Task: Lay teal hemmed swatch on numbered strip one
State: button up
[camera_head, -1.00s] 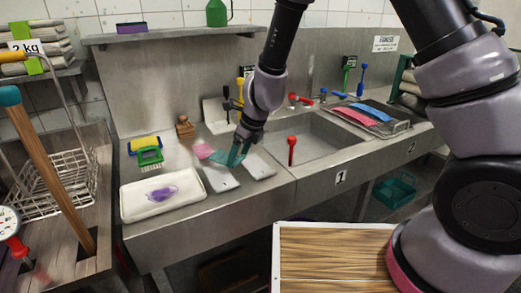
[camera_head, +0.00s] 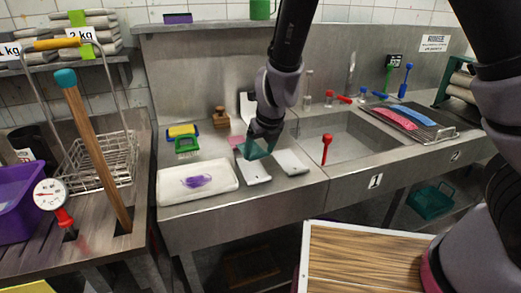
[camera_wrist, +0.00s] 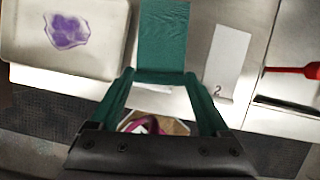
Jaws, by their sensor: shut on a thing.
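The teal swatch (camera_head: 256,151) is held by my gripper (camera_head: 262,140) over the far end of the left white strip (camera_head: 254,174) on the steel counter. In the wrist view the swatch (camera_wrist: 163,38) stretches away from the fingertips (camera_wrist: 160,76). It covers most of the strip beneath, and a pale bit shows below its near edge. Whether it touches the strip is unclear. The second white strip (camera_head: 291,162) lies to the right, bare; its number 2 shows in the wrist view (camera_wrist: 228,58). The left strip's number is hidden or too small to read.
A white tray (camera_head: 168,192) with a purple patch is left of the strips. A red-handled tool (camera_head: 326,150) stands right, by the sink (camera_head: 350,135). A pink piece (camera_head: 236,141), green and yellow brushes (camera_head: 186,144) and a wooden item (camera_head: 220,117) are behind.

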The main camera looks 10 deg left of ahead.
jog(key=shift+d+f, duration=0.1)
jog(key=shift+d+f, duration=0.15)
jog(key=shift+f, duration=1.65)
jog(key=shift+a+f, duration=0.2)
jog(key=shift+f, duration=1.2)
jog(key=o, duration=1.1)
jog(key=shift+o, duration=0.2)
jog(key=shift+r, duration=0.1)
